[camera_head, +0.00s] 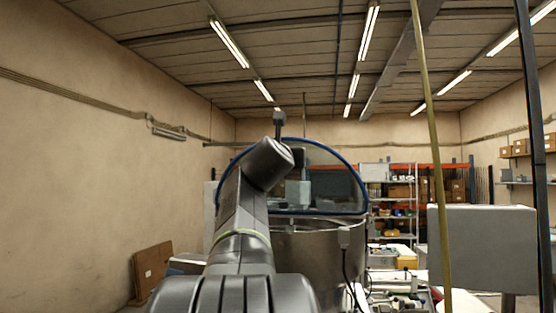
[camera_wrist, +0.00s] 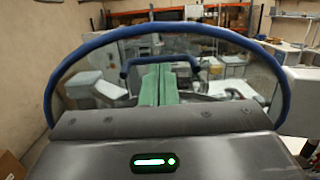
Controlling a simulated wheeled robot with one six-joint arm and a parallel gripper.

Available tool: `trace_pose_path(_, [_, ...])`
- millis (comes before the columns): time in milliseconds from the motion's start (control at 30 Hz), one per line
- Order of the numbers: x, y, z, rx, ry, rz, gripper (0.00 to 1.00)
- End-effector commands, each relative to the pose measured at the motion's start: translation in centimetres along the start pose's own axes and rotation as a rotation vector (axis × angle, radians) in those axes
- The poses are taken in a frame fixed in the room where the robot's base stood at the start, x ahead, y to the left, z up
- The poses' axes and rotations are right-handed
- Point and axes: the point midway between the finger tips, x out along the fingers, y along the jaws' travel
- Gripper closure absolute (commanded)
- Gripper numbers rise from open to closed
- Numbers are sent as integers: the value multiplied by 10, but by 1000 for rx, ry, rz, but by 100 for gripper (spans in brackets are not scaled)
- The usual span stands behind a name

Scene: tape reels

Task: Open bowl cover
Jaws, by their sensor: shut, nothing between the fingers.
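The bowl (camera_head: 318,246) is a large round steel vessel, partly hidden behind my arm in the head view. Its clear cover (camera_head: 335,178) has a blue rim and stands up steeply above the bowl's edge. In the wrist view the cover's blue rim (camera_wrist: 190,27) arches across the picture. A blue bar handle (camera_wrist: 183,60) sits near the middle of the cover. My gripper (camera_wrist: 158,68) shows as two green fingers, shut together with nothing between them. The fingertips overlap the handle in the picture; I cannot tell whether they touch it. My arm hides the gripper in the head view.
A grey box-shaped cabinet (camera_head: 482,248) and a yellowish upright pole (camera_head: 433,150) stand to the right. Shelves (camera_head: 398,200) with boxes are behind. A cluttered table (camera_head: 400,285) lies right of the bowl. A brown board (camera_head: 153,270) leans on the left wall.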

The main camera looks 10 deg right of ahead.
Motion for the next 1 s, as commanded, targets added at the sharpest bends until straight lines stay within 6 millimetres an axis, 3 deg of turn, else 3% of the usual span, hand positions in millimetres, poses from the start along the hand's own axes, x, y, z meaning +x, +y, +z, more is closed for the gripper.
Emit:
trace_pose_path(333, [21,0,5,-1,0,0,100])
trace_pose_path(1000, [22,0,6,0,0,0,100])
